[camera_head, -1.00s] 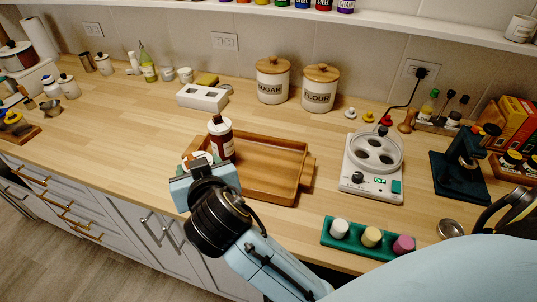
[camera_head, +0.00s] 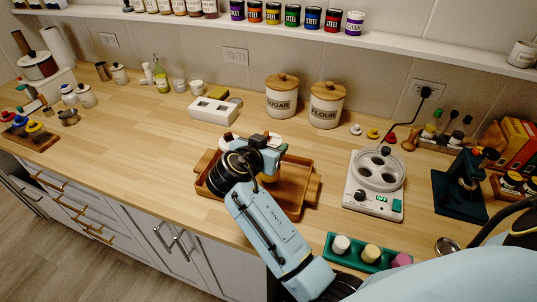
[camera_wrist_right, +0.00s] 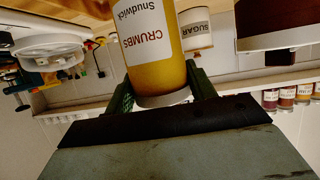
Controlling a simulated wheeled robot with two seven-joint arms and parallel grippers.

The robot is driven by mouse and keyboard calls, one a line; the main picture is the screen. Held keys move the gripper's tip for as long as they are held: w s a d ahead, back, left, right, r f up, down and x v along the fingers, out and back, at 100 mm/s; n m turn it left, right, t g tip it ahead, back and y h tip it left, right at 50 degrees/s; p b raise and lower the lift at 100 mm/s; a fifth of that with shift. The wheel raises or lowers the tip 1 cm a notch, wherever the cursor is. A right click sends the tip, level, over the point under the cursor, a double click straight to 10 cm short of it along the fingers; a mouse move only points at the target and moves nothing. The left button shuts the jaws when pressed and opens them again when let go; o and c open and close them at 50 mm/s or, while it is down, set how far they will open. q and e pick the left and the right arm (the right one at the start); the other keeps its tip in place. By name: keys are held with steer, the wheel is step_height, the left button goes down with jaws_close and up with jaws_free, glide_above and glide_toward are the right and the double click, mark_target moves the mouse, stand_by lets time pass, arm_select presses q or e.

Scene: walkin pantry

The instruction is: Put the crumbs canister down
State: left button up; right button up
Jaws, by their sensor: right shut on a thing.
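The crumbs canister (camera_wrist_right: 155,45) fills the middle of the right wrist view, with a yellow body, a white label reading CRUMBS and a pale lid. My right gripper (camera_wrist_right: 163,92) is shut on it, one dark green finger on each side. In the head view my right gripper (camera_head: 266,146) is over the wooden tray (camera_head: 312,190) on the counter. There the canister is mostly hidden behind my gripper and wrist. I cannot tell whether its base touches the tray. My left gripper is not in view.
The sugar canister (camera_head: 282,98) and flour canister (camera_head: 326,106) stand behind the tray. A white appliance (camera_head: 375,187) is to its right, and a green holder with several pots (camera_head: 368,253) is at the front right. Bare counter (camera_head: 150,160) lies to the left.

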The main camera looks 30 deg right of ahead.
steer(key=shift+f, duration=1.55)
steer(key=shift+f, duration=0.15)
steer(key=o, duration=1.1)
